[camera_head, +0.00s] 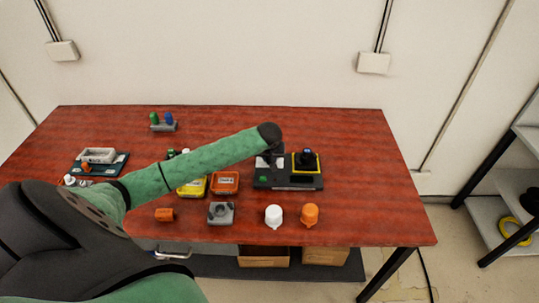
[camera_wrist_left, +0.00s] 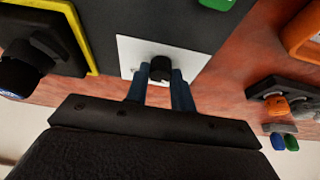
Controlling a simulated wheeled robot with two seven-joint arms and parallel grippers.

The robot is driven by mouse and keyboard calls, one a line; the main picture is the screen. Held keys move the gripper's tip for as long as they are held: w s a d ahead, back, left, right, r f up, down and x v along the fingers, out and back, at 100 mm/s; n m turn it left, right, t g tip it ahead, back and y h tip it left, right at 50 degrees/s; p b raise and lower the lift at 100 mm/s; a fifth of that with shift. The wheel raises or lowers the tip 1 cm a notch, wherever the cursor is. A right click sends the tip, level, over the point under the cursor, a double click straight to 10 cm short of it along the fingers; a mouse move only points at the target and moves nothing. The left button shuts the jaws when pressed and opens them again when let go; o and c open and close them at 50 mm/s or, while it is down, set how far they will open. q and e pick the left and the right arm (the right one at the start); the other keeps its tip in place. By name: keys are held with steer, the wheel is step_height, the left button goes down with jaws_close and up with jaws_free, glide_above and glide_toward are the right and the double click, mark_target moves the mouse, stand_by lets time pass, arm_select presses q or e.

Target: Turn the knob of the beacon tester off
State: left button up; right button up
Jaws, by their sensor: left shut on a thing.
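The beacon tester (camera_head: 290,182) is a dark box on the red table, with a green part at its front left and a black square block edged in yellow (camera_head: 307,163) on its right. In the left wrist view, a small black knob (camera_wrist_left: 161,67) stands on a white plate (camera_wrist_left: 130,52) of the tester. My left gripper (camera_wrist_left: 161,80) is shut on this knob, with one blue-grey finger at each side. In the head view my left gripper (camera_head: 270,152) is over the tester's left part, and my arm hides most of the knob. My right gripper is not in view.
A yellow tray (camera_head: 192,188) and an orange tray (camera_head: 226,183) lie left of the tester. A grey block (camera_head: 221,213), a white cap (camera_head: 273,215) and an orange cap (camera_head: 310,214) stand along the front. The table's right side is clear.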

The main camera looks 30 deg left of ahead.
arm_select(q)
steer(key=shift+w+r, duration=0.1)
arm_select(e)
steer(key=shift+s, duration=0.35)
arm_select(q)
steer(key=o, duration=1)
steer(key=shift+r, duration=0.15)
steer(key=b+v, duration=0.2)
steer(key=v, duration=0.4)
steer(key=shift+d+b, duration=0.1)
steer(key=shift+b, duration=0.25)
steer(key=shift+s+d+r, duration=0.15)
steer(key=shift+s+r, duration=0.2)
steer(key=shift+r, duration=0.25)
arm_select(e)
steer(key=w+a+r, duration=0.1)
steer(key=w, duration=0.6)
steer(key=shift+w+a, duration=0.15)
